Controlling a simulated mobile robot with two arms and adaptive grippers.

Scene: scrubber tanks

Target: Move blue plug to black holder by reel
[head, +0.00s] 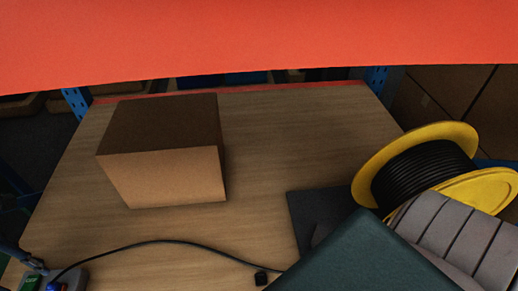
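A blue plug (54,287) shows at the bottom left corner, cut by the lower edge, at the end of a black cable (170,241). It is beside a grey piece (77,279) with a green part (31,283); I cannot tell whether it is seated in it. The cable arcs right across the wooden table. A small black block (261,278), possibly the black holder, stands near the bottom middle, close to the cable. A yellow reel (455,132) wound with black cable lies at the right. I can make out no fingers of either gripper.
A cardboard box (175,178) stands on the left half of the wooden table (285,130). A dark panel (302,209) lies left of the reel. A dark green slab and grey ribbed shape cover the lower right. An orange beam (260,40) crosses the top. The table's middle is clear.

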